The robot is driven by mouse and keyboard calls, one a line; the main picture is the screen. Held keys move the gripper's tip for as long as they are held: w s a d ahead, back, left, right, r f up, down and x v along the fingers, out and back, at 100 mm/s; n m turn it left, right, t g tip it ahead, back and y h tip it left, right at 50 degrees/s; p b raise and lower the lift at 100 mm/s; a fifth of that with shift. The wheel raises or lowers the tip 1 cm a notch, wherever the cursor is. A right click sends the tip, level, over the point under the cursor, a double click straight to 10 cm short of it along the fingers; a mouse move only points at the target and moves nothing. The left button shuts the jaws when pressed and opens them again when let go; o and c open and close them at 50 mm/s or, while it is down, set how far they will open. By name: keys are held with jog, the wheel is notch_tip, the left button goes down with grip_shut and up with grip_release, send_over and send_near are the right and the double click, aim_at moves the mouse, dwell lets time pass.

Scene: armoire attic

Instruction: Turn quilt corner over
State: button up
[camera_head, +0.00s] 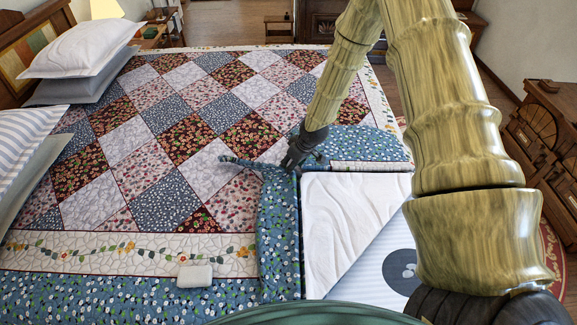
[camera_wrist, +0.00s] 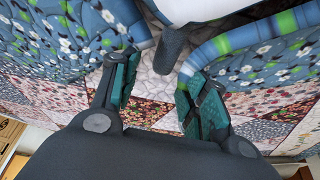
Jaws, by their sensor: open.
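The patchwork quilt (camera_head: 160,150) covers the bed. Near the bed's front right corner its edges are turned back, showing blue floral cloth in a strip (camera_head: 278,235) and in a flap (camera_head: 365,143) further back. White sheet (camera_head: 340,215) shows between these folds. My gripper (camera_head: 298,160) is over the quilt where the two folds meet. In the wrist view my gripper (camera_wrist: 158,75) is open, with teal finger pads apart and patchwork between them. Blue floral cloth lies close to both fingers there; whether it touches them I cannot tell.
A small pale block (camera_head: 195,276) lies on the quilt's near border. Pillows (camera_head: 80,48) lie at the left. A striped mattress (camera_head: 365,262) shows below the sheet. A wooden cabinet (camera_head: 545,140) stands at the right, with floor between it and the bed.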

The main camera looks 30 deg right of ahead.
jog(key=shift+p+x, duration=0.3)
jog(key=shift+x, duration=1.2)
jog(key=shift+c, duration=0.2)
jog(key=shift+a, duration=0.15)
grip_shut()
